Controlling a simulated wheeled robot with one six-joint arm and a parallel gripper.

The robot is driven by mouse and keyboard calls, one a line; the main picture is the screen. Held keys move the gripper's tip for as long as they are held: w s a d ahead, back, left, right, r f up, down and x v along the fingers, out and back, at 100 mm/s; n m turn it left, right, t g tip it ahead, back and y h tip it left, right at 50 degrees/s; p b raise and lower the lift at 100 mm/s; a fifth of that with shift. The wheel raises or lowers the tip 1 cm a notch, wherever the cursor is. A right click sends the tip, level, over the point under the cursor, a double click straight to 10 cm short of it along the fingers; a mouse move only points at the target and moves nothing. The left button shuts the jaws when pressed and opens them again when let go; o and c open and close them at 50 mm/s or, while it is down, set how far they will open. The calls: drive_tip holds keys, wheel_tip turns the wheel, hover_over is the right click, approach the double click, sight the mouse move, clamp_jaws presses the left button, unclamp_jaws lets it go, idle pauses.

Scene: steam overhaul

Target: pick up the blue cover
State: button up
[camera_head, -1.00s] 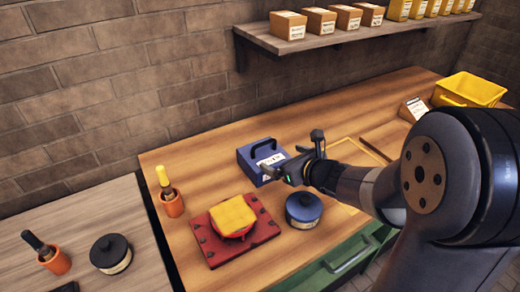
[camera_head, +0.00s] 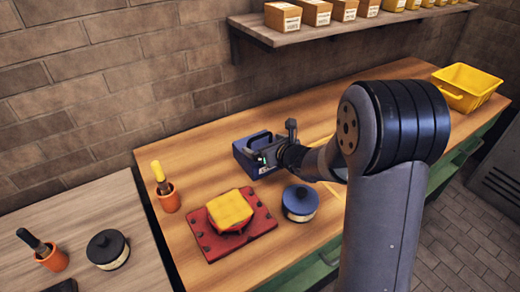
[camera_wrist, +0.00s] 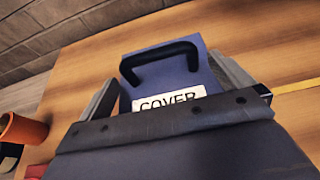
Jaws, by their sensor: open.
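The blue cover (camera_head: 247,155) is a flat block with a dark handle and a white label. It lies on the wooden bench near the back wall. In the wrist view the blue cover (camera_wrist: 178,75) shows its black arched handle and a label reading "COVER". My gripper (camera_head: 273,148) is open at the right side of the cover in the head view. In the wrist view the fingers of my gripper (camera_wrist: 165,92) stand on either side of the cover, and the near part of the cover is hidden. I cannot tell whether the fingers touch it.
An orange cup (camera_head: 168,199) with a yellow-handled tool stands at left. A yellow bin (camera_head: 470,88) is far right. A shelf (camera_head: 325,32) hangs above.

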drive_tip(key=shift+x, duration=0.9)
drive_tip(key=shift+c, duration=0.4)
drive_tip(key=shift+r, duration=0.15)
drive_tip(key=c, duration=1)
